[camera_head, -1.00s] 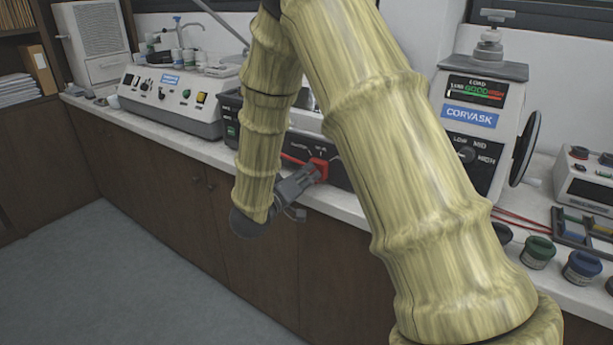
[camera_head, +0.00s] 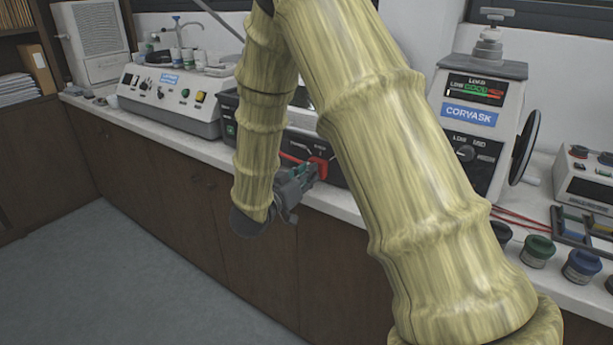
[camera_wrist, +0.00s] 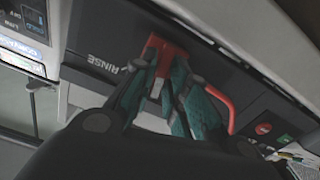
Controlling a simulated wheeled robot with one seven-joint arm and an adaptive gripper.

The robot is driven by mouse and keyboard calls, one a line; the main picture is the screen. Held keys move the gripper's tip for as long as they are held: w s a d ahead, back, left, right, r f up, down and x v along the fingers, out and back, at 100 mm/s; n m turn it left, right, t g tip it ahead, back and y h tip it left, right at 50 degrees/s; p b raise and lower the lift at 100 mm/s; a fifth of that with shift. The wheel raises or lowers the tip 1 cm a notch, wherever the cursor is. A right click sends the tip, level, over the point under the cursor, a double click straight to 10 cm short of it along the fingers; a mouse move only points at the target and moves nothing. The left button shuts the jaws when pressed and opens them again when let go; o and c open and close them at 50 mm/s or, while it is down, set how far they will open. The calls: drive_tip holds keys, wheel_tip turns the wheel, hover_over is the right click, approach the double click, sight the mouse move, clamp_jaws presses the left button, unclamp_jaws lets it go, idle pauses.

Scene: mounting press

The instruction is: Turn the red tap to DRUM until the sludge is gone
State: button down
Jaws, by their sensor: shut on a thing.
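The red tap (camera_head: 318,167) is on the dark front panel of a machine on the bench, partly hidden by my arm. In the wrist view the red tap (camera_wrist: 158,48) shows between my fingertips, with the word RINSE printed on the panel beside it. My gripper (camera_head: 306,176) reaches the panel from the front and is shut on the tap; its teal-padded fingers (camera_wrist: 160,72) sit on both sides of it. A red hose or lever runs from beside the tap. The DRUM mark and any sludge cannot be made out.
A CORVASK press (camera_head: 478,115) with a handwheel (camera_head: 526,147) stands to the right, a grey control unit (camera_head: 170,98) to the left. Green (camera_head: 537,250) and blue (camera_head: 581,266) lidded jars stand near the front edge at right. The floor (camera_head: 130,270) is clear.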

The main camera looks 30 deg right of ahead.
drive_tip(key=shift+m, duration=1.1)
drive_tip(key=c, duration=1.5)
unclamp_jaws()
drive_tip(key=shift+s+a, duration=0.1)
drive_tip(key=v, duration=1.1)
drive_tip(key=shift+s+a, duration=0.15)
drive_tip(key=shift+a, duration=0.15)
drive_tip(key=shift+f, duration=0.1)
